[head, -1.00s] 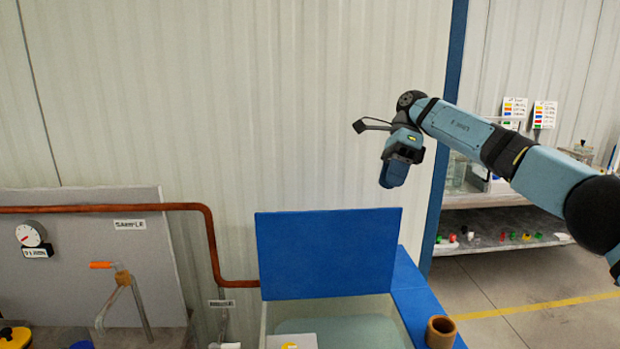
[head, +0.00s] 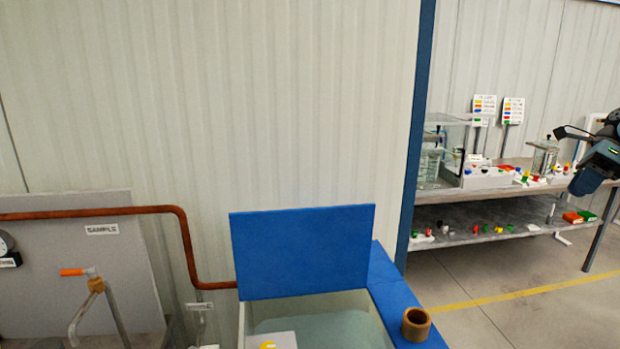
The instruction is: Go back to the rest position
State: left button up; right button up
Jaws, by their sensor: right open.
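My right gripper (head: 588,182) is at the right edge of the head view, in front of the far shelf bench. Only part of it and its dark wrist show; the rest of the arm is out of the picture. It is open, and I see nothing held in it. My left gripper is not in view.
A box with a raised blue lid (head: 302,250) stands at the lower middle, a brown cup (head: 415,323) on its blue rim. A copper pipe (head: 185,240) and a tap with an orange handle (head: 75,271) are left. A two-level bench (head: 470,212) stands behind right.

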jog(key=w+a+f+m+t+y, duration=0.1)
jog(key=a+f+m+t+y, duration=0.15)
jog(key=a+f, duration=0.95)
jog(key=a+f+m+t+y, duration=0.2)
jog(key=a+f+m+y, duration=0.35)
jog(key=f, duration=0.95)
jog(key=s+a+f+m+t+h, duration=0.2)
jog(key=s+a+f+m+t, duration=0.45)
jog(key=f, duration=0.25)
jog(key=s+d+f+m+h, duration=0.2)
jog(key=s+f+m+h, duration=0.4)
jog(key=s+m, duration=0.55)
jog(key=s+d+f+m+h, duration=0.1)
jog(key=s+f+m+h, duration=0.55)
jog(key=s, duration=0.85)
jog(key=s+a+m+t+y+p, duration=0.1)
jog(key=a+m, duration=0.9)
jog(key=a, duration=1.2)
jog(key=shift+s+a+f+t+y+p, duration=0.3)
jog(key=shift+s+a+y+p, duration=0.15)
jog(key=shift+y+p, duration=0.25)
